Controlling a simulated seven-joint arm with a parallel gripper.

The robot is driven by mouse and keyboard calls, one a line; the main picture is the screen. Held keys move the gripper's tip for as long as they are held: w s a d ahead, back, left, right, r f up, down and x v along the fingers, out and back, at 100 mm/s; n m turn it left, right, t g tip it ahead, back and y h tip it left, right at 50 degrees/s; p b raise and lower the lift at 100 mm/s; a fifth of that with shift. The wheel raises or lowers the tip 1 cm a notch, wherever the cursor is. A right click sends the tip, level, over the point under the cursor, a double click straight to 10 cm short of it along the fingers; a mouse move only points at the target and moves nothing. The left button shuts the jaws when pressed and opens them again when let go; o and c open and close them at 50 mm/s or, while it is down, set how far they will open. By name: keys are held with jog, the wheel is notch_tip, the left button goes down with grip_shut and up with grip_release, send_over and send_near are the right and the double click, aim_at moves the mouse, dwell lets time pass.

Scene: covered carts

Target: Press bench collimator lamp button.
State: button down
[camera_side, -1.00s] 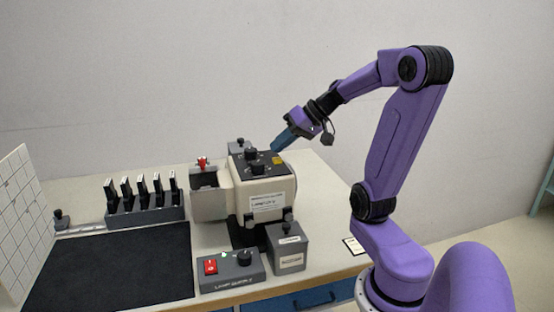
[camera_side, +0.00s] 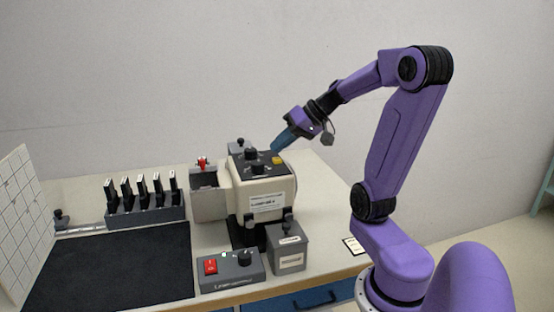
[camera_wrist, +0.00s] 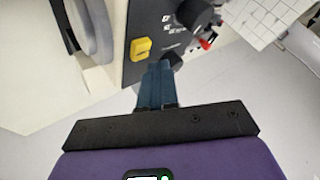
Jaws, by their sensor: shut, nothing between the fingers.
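The collimator (camera_side: 268,198) is a cream box with a black top panel standing on the bench. A yellow square button (camera_side: 278,160) sits on that panel, near dark knobs; it also shows in the wrist view (camera_wrist: 141,48). My gripper (camera_side: 274,149) is shut and empty, its blue fingers pointing down at the panel's back edge. In the wrist view the fingertips (camera_wrist: 160,66) are just beside the button, near a dark knob. I cannot tell whether they touch the panel.
A grey control box (camera_side: 231,270) with a red switch and knob stands in front. A grey lidded box (camera_side: 289,248) is beside it. A rack of dark slides (camera_side: 145,205) and a black mat (camera_side: 112,268) lie left. The bench right of the collimator is mostly clear.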

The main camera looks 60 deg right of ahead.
jog(key=shift+f, duration=0.2)
jog(key=shift+f, duration=0.25)
jog(key=shift+f, duration=0.4)
dwell(1.1)
jog(key=shift+r, duration=0.85)
jog(key=shift+r, duration=2.5)
notch_tip(320, 180, up, 7)
